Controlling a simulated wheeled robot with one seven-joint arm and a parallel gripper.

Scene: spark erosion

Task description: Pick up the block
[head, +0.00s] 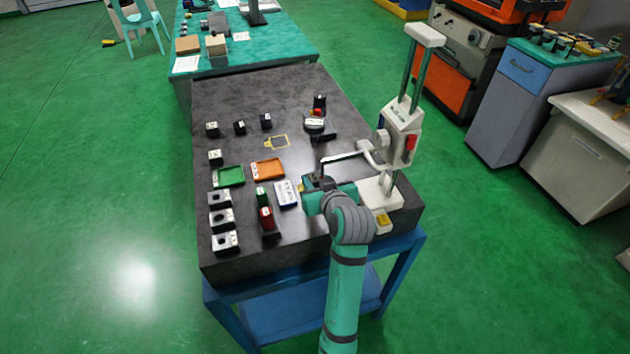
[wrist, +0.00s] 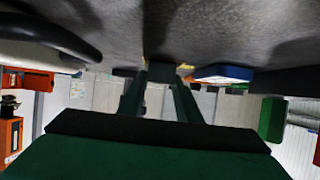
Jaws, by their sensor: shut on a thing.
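My gripper (head: 314,184) is low over the dark stone table, left of the white measuring stand. Its two fingers (wrist: 160,80) are closed on a small dark block (wrist: 160,72), which shows only in part between the fingertips in the wrist view. In the head view my gripper and arm mostly hide the block. I cannot tell whether it touches the table top.
A blue-and-white box (head: 287,194) lies just left of my gripper; it also shows in the wrist view (wrist: 222,73). The measuring stand (head: 400,135) rises close on the right. Green (head: 229,176) and orange (head: 268,169) trays and several small blocks stand further left.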

